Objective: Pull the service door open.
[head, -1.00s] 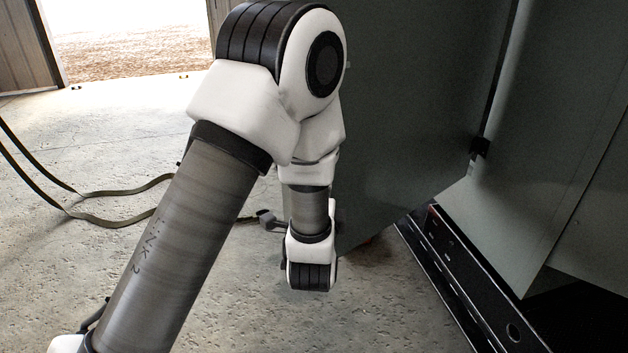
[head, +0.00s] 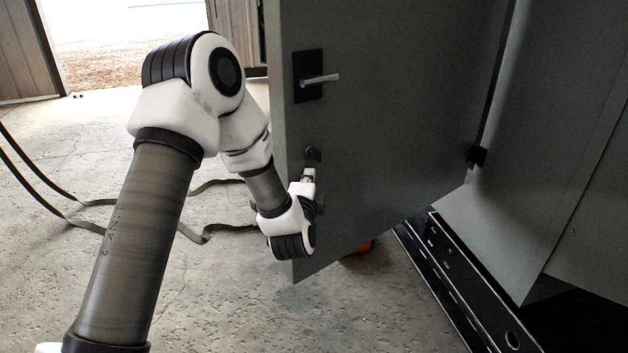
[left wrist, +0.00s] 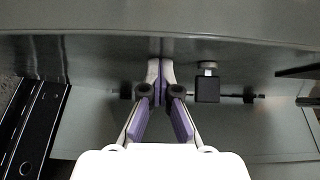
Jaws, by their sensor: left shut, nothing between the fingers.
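The service door (head: 400,120) is a grey-green panel that stands swung out from the cabinet, hinged along its right side. Whether the fingertips touch the door is unclear. My right gripper is not in view.
A black sill (head: 460,275) with holes runs along the cabinet's base. Dark straps (head: 100,228) lie on the concrete floor at left. Something orange (head: 358,248) shows under the door. A small dark block (left wrist: 207,88) is right of the fingers in the wrist view.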

